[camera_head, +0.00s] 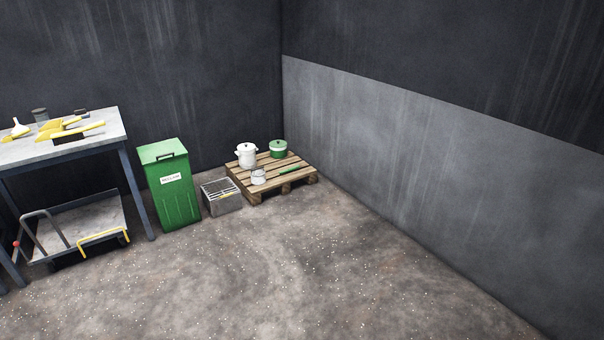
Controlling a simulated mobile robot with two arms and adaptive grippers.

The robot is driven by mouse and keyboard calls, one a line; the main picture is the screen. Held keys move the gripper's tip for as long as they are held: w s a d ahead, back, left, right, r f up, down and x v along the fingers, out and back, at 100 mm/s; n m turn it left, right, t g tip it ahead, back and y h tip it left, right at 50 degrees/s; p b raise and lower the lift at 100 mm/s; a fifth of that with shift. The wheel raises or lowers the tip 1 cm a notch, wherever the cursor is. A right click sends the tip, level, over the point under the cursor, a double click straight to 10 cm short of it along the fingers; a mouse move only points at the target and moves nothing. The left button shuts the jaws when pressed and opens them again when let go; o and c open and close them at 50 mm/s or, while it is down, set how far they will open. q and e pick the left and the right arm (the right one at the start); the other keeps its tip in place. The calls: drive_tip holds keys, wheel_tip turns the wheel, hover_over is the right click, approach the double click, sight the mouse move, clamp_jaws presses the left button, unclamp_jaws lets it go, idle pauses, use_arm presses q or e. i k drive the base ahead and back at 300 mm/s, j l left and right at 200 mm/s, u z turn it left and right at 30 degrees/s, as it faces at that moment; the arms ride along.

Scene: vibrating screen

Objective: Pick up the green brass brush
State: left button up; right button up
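A small, long green object (290,169) lies on the wooden pallet (244,189) in the far corner. It may be the green brass brush, but it is too small to make out bristles. It lies to the right of a small white pot (258,177) and in front of a green lidded pot (278,150). A larger white lidded pot (246,156) stands behind the small one. Neither of my grippers is in view.
A green bin (174,195) and a grey metal box (222,199) stand left of the pallet. A table (30,152) holds yellow-handled tools, with a trolley (95,215) under it. The speckled floor (300,275) in front is open. A grey wall (420,150) bounds the right.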

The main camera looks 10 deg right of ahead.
sight(284, 172)
drive_tip(key=i+z, duration=0.1)
drive_tip(key=i, duration=3.95)
drive_tip(key=i+l+u, duration=0.1)
drive_tip(key=i, duration=0.55)
drive_tip(key=i+l+u, duration=0.1)
drive_tip(key=i, duration=0.55)
drive_tip(key=i+l+u, duration=0.1)
drive_tip(key=i, duration=0.55)
drive_tip(key=l, duration=0.1)
